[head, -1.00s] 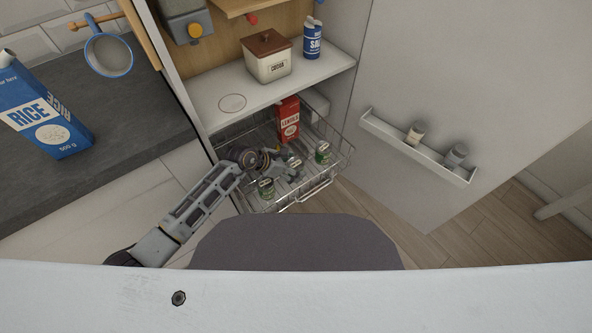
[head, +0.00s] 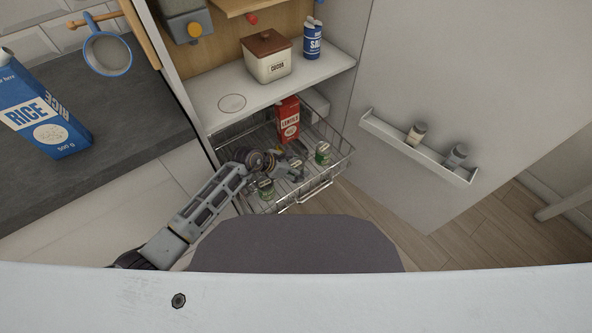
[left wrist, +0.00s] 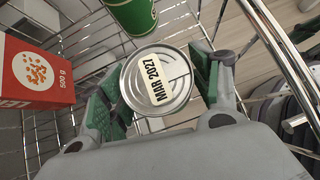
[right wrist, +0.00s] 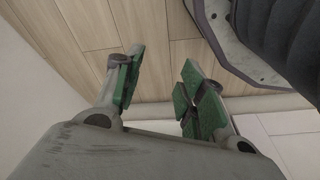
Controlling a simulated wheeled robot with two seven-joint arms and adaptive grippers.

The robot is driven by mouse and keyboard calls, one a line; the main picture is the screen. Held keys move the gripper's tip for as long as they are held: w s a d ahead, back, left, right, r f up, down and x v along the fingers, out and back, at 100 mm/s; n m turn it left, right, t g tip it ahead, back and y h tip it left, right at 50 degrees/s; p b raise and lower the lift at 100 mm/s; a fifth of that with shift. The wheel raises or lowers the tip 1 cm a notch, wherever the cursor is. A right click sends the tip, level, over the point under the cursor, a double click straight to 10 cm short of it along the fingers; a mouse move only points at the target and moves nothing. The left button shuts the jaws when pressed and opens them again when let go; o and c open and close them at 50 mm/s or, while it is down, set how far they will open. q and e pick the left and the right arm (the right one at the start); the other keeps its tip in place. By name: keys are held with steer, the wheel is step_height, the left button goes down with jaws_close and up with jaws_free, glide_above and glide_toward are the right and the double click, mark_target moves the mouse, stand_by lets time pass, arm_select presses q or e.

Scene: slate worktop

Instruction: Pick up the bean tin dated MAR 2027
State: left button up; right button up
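A tin (left wrist: 157,82) with "MAR 2027" on its pale lid label stands upright in the wire basket, seen from above in the left wrist view. My left gripper (left wrist: 160,88) is open, with one green-padded finger on each side of this tin. The pads are close to its rim; I cannot tell whether they touch. In the head view my left gripper (head: 288,165) is inside the basket and partly hides the tin. My right gripper (right wrist: 158,92) is open and empty above the wooden floor.
The pulled-out wire basket (head: 318,196) also holds a red lentils box (head: 288,122) and other green tins (head: 322,153), one at the front left (head: 265,188). The shelf (head: 225,92) above carries a cocoa canister (head: 268,58) and salt. The open door stands at right.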

arm_select(q)
steer(key=c, duration=0.8)
steer(key=shift+c, duration=0.2)
arm_select(e)
steer(key=shift+w, duration=0.1)
arm_select(q)
steer(key=shift+r, duration=0.1)
arm_select(e)
steer(key=shift+r, duration=0.1)
arm_select(q)
steer(key=shift+r, duration=0.1)
steer(key=shift+r, duration=0.25)
steer(key=shift+r+p, duration=1)
steer(key=shift+r, duration=3.6)
arm_select(e)
step_height(320, 180, down, 6)
steer(key=s+d, duration=0.1)
steer(key=d, duration=0.1)
steer(key=shift+s+r, duration=0.15)
steer(key=shift+s, duration=0.2)
